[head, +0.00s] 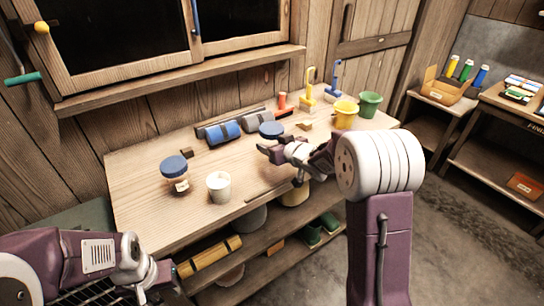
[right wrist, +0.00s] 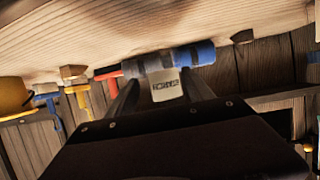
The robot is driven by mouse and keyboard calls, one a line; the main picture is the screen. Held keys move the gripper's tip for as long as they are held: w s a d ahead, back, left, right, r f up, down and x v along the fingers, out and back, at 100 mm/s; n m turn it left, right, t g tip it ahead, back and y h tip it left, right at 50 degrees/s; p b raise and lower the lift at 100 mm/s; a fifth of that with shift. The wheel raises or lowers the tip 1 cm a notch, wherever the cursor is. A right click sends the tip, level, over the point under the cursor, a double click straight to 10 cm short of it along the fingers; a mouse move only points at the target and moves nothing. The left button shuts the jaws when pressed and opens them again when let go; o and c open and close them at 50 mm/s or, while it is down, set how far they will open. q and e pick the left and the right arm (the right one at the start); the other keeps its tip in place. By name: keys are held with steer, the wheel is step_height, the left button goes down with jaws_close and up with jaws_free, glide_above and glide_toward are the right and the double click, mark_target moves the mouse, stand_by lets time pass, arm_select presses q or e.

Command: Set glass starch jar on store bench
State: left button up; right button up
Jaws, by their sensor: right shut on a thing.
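A glass jar with a blue lid (head: 271,130) is at my right gripper, over the middle of the long wooden bench (head: 140,215). My right gripper (head: 268,148) is shut on it and covers its lower part in the head view. In the right wrist view its pale label (right wrist: 167,85) reads STARCH, upside down, between the fingers. Whether its base touches the bench is hidden. A second blue-lidded jar (head: 176,182) with a label stands at the left of this bench. My left gripper (head: 152,278) is low at the bench's front left; its jaws are unclear.
A white tub (head: 219,187) stands beside the second jar. Blue and grey rollers (head: 222,133) lie behind. Yellow (head: 345,114) and green pots (head: 370,104) stand at the right end. Another bench (head: 505,103) with a lettered edge is at far right. Bare wood shows around the white tub.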

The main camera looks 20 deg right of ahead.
step_height(320, 180, down, 4)
steer(key=shift+s+r+b, duration=0.1)
steer(key=shift+r+b, duration=0.1)
steer(key=shift+b, duration=0.6)
steer(key=shift+f, duration=0.3)
steer(key=shift+r, duration=0.1)
steer(key=shift+f, duration=0.2)
steer(key=o, duration=1.5)
